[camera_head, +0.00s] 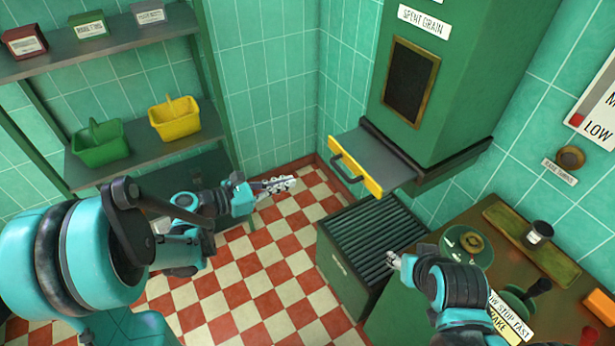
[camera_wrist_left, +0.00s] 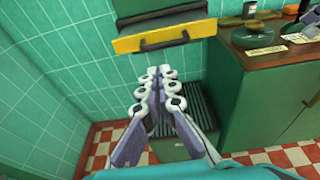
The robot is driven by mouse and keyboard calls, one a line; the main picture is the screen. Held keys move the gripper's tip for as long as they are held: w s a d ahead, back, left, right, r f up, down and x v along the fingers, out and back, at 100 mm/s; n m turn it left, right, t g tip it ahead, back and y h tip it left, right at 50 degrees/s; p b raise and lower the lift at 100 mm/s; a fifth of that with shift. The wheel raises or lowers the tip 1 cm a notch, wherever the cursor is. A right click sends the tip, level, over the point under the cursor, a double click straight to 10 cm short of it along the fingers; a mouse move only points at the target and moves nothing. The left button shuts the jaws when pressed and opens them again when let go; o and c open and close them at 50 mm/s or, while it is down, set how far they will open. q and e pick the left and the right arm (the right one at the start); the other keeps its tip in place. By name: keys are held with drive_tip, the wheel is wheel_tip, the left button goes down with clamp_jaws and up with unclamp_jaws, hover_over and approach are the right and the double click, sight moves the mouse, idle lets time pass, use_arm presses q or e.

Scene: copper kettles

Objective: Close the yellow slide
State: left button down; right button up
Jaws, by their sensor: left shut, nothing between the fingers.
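The yellow slide (camera_head: 357,167) has a yellow front, a dark handle and a grey plate. It sticks out to the left from under the green spent grain hopper (camera_head: 430,120). In the left wrist view the slide's yellow front (camera_wrist_left: 190,36) is ahead, above the fingertips. My left gripper (camera_head: 291,182) is left of the slide, apart from it. It also shows in the left wrist view (camera_wrist_left: 161,74), shut and empty. My right gripper (camera_head: 393,261) is low over the counter's left edge, below the slide; its fingers are too small to judge.
A dark slatted grate box (camera_head: 375,235) stands on the floor below the slide. A counter (camera_head: 500,225) with a knob, a dark cup and a lever is at the right. Shelves with a green basket (camera_head: 100,145) and yellow basket (camera_head: 175,118) stand left.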

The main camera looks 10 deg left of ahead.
use_arm(q)
drive_tip(key=b, duration=0.3)
approach(353, 159)
wheel_tip(353, 159, down, 3)
drive_tip(key=w, duration=0.1)
drive_tip(key=shift+w+d+f, duration=0.1)
drive_tip(key=shift+w+d, duration=0.05)
drive_tip(key=shift+d, duration=0.3)
drive_tip(key=x, duration=0.3)
drive_tip(key=r+x, duration=0.1)
drive_tip(key=x, duration=0.3)
drive_tip(key=r+x, duration=0.1)
drive_tip(key=x, duration=0.3)
drive_tip(key=shift+d+r+b, duration=0.2)
drive_tip(key=shift+d+b, duration=0.05)
drive_tip(key=shift+b, duration=0.1)
drive_tip(key=shift+a, duration=0.1)
